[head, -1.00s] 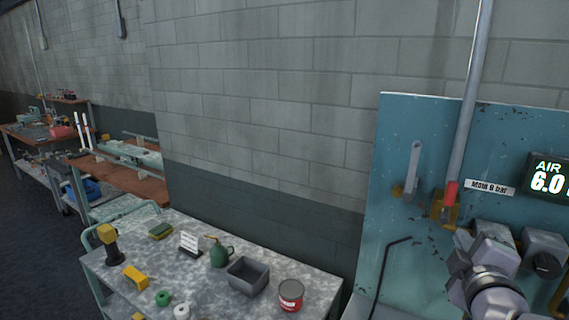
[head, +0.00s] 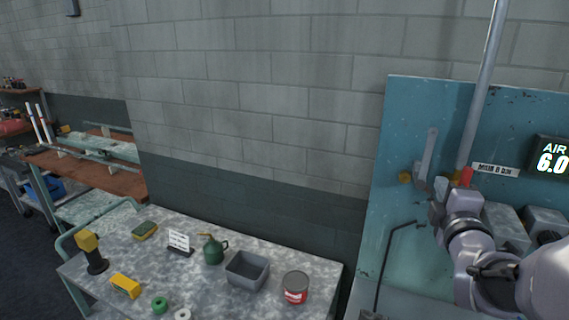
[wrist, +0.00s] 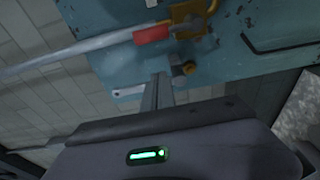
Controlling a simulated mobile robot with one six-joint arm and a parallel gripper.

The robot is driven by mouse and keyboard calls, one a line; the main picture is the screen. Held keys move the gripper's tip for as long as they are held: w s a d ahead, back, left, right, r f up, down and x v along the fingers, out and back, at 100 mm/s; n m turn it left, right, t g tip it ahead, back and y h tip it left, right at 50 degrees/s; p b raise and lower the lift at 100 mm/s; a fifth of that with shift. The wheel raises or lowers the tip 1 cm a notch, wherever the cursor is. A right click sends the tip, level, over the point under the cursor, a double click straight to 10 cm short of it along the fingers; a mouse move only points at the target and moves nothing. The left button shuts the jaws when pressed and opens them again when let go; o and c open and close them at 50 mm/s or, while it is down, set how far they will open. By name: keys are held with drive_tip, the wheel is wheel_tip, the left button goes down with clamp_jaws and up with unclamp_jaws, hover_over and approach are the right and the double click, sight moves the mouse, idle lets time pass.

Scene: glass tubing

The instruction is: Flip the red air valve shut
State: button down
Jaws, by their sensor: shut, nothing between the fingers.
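The red air valve (head: 467,177) is a red piece at the foot of a grey pipe on the teal panel. In the wrist view its red part (wrist: 151,35) lies in line with the pipe, beside a brass body (wrist: 188,20). My gripper (head: 441,184) is close to the panel, left of the red part, and partly covers the valve's lower end. In the wrist view the narrow shut fingers (wrist: 159,78) point between the red part and a brass fitting (wrist: 187,68). They look empty and apart from the red part. Contact with anything else cannot be told.
A black bent rod (head: 388,262) hangs lower left. A cluttered table (head: 215,290) stands left of the panel.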

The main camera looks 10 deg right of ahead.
sight(469, 181)
drive_tip(key=d, duration=0.1)
drive_tip(key=w+d, duration=0.1)
drive_tip(key=d, duration=0.1)
drive_tip(key=w+d, duration=0.1)
drive_tip(key=shift+d+p, duration=0.4)
drive_tip(key=shift+s+d+m+b, duration=0.25)
drive_tip(key=shift+m+b, duration=0.25)
drive_tip(key=shift+b, duration=0.25)
drive_tip(key=d+m+b, duration=0.1)
drive_tip(key=m+b, duration=0.1)
drive_tip(key=s+d+m+b, duration=0.1)
drive_tip(key=m+b, duration=0.1)
drive_tip(key=b, duration=0.1)
drive_tip(key=shift+s+d+f+t, duration=0.1)
drive_tip(key=shift+s+f+t, duration=0.05)
drive_tip(key=shift+t, duration=0.15)
drive_tip(key=s+d+f+m+h+b, duration=0.3)
drive_tip(key=m+b, duration=0.7)
drive_tip(key=m, duration=0.4)
drive_tip(key=shift+d+f+m+b, duration=0.3)
drive_tip(key=shift+d+f+m, duration=0.1)
drive_tip(key=shift+d+f, duration=0.6)
